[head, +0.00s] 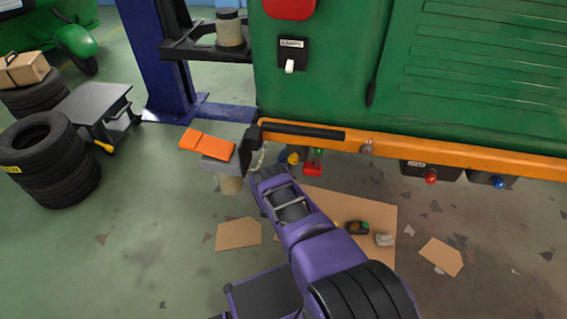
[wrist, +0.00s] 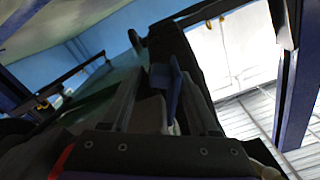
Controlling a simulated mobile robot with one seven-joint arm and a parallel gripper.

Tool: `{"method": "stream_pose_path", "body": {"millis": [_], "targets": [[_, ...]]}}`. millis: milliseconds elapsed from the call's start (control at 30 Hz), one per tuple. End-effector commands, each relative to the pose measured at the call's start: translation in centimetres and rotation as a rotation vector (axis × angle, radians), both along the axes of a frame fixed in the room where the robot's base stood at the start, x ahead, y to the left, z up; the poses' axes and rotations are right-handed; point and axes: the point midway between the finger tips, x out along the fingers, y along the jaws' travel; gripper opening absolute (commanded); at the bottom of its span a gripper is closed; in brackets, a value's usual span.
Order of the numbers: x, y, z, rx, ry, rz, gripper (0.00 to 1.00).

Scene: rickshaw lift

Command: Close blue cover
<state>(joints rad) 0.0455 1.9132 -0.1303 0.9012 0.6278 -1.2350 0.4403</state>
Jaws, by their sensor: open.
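My gripper (wrist: 165,95) is open in the wrist view, its two dark fingers apart and pointing up the picture. A blue upright flap-like piece (wrist: 174,88) shows between the fingers; I cannot tell whether they touch it, or whether it is the blue cover. In the head view, my arm reaches under the orange beam (head: 460,153) of the green vehicle, and its fingertips are hidden or too small to make out. A small blue and yellow part (head: 289,158) sits just right of the arm's end. A red part (head: 313,169) and a green part (head: 318,152) hang beside it.
An orange-topped block (head: 207,144) on a stand is close left of my arm. A blue lift post (head: 163,55) rises behind. Red (head: 431,178) and blue (head: 498,183) knobs hang under the beam at right. Cardboard pieces (head: 238,235) lie on the floor; tyres (head: 50,165) stand left.

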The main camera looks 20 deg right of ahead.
Motion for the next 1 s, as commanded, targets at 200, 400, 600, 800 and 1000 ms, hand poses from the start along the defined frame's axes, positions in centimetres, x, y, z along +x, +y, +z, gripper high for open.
{"method": "stream_pose_path", "body": {"millis": [200,400,600,800,1000], "targets": [[0.85,-0.59,0.02,-0.002,0.001,0.0,0.61],[0.86,-0.59,0.05,-0.001,0.001,0.0,0.61],[0.84,-0.58,0.05,-0.001,0.001,0.0,0.26],[0.76,-0.66,-0.03,0.0,0.001,-0.002,0.0],[0.67,-0.73,-0.1,0.0,0.004,-0.003,0.0]]}}
